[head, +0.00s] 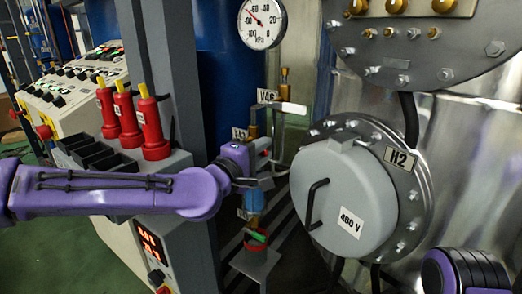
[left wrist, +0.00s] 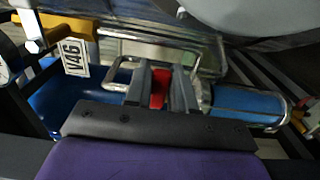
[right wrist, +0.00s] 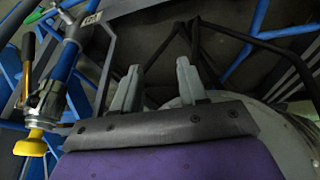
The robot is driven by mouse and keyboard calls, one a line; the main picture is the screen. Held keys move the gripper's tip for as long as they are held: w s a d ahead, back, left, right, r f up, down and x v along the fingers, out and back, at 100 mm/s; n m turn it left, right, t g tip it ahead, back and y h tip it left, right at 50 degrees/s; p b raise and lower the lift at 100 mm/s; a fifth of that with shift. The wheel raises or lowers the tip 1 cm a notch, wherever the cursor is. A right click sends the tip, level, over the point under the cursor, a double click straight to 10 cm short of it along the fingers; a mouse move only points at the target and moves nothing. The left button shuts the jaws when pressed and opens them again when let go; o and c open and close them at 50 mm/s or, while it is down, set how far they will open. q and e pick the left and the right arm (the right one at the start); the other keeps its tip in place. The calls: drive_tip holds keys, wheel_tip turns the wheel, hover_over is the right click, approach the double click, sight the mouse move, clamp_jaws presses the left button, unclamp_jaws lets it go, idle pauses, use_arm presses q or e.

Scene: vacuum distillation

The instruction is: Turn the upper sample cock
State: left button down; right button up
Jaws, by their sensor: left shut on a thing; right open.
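The upper sample cock shows in the left wrist view as a small red handle (left wrist: 158,92) in front of a metal frame with blue parts. My left gripper (left wrist: 161,74) has its two grey fingers shut on either side of this red handle. In the head view my left gripper (head: 266,166) is at the piping below the V46 tag (head: 267,96), and its wrist hides much of the cock. My right gripper (right wrist: 158,72) is open and empty, with its fingers apart in the right wrist view.
A valve with a pale lever (head: 290,108) is just above my left gripper. A green-handled cock (head: 257,236) is below it. The grey round H2 cover (head: 345,195) with a black handle stands close on the right. Red-and-yellow tools (head: 152,125) stand in a holder behind my left arm.

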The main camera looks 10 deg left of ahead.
use_arm(q)
drive_tip(key=shift+f, duration=0.1)
idle(0.4)
drive_tip(key=c, duration=1)
unclamp_jaws()
drive_tip(key=shift+c, duration=0.2)
drive_tip(key=b+v, duration=0.1)
drive_tip(key=v, duration=0.9)
drive_tip(key=shift+s, duration=0.25)
